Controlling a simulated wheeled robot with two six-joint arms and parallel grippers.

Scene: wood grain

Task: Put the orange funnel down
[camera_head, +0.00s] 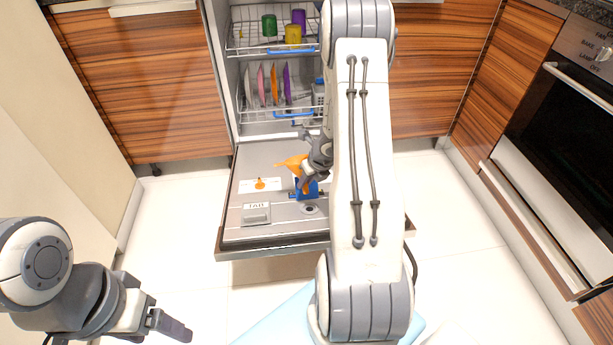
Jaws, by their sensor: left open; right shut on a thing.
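The orange funnel (292,163) is in the head view, held above the lowered dishwasher door (250,222). My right gripper (306,178) is shut on the funnel, and the gripper and arm hide part of it. My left gripper (172,326) is open and empty at the lower left, over the floor and well apart from the dishwasher.
The dishwasher racks hold green (269,25), yellow (293,33) and purple cups and several upright plates (261,85). A small orange item (260,184) and a blue item (301,192) show at the door. An oven (570,130) stands at right. White floor is clear on both sides.

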